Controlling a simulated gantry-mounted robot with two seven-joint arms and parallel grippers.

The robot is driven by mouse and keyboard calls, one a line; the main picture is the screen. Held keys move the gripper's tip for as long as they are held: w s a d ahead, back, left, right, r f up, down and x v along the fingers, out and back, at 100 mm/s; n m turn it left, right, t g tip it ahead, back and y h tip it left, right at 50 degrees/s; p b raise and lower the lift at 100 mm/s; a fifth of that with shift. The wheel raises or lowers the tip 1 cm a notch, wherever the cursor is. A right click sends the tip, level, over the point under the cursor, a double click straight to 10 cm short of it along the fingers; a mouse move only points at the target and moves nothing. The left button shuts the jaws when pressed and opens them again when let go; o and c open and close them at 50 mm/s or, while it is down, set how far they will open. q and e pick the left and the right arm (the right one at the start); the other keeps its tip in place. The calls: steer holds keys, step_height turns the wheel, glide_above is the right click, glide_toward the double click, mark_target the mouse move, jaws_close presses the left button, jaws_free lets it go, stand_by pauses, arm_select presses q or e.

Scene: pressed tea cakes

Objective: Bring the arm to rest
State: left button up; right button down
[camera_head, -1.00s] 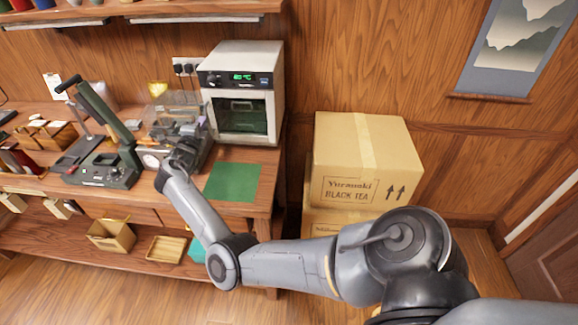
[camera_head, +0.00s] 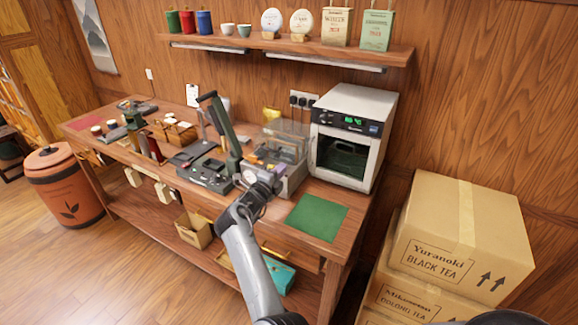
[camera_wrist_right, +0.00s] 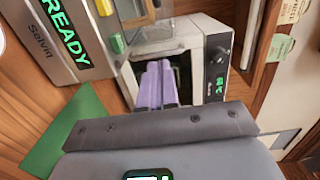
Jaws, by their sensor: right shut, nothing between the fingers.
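My right arm comes up from the bottom of the head view. Its right gripper (camera_head: 270,181) is over the front of the workbench, just in front of a machine with a clear cover (camera_head: 284,152). In the right wrist view the right gripper's two purple-grey fingers (camera_wrist_right: 157,72) lie together, shut, with nothing seen between them. The oven-like device (camera_wrist_right: 207,75) shows behind them. My left gripper is in neither view.
The white device (camera_head: 351,135) stands right of the gripper, with a green mat (camera_head: 317,217) in front. A dark green lever press (camera_head: 213,165) stands to the left. Stacked cartons (camera_head: 460,235) stand on the right. A shelf (camera_head: 290,43) hangs above. Open floor lies front left.

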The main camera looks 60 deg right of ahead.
steer(key=s+a+f+n+t+y, duration=0.3)
steer(key=a+f+n+t+y, duration=0.3)
steer(key=a+n, duration=0.6)
steer(key=s+a+f+n+t+y, duration=0.3)
steer(key=a+f+n+y, duration=0.4)
steer(key=a+n, duration=0.45)
steer(key=s+a+f+n+g+y, duration=0.35)
steer(key=s+a+n, duration=0.4)
steer(key=s, duration=0.45)
steer(key=s+a+f+n+g+y, duration=0.2)
steer(key=s+a+f+n+g, duration=0.3)
steer(key=s+a, duration=0.55)
step_height(320, 180, up, 36)
steer(key=s+d+t+p, duration=0.1)
steer(key=s+p, duration=0.1)
steer(key=p, duration=3.3)
steer(key=shift+d+r+n, duration=0.2)
steer(key=shift+d+n, duration=0.15)
steer(key=shift+n, duration=0.05)
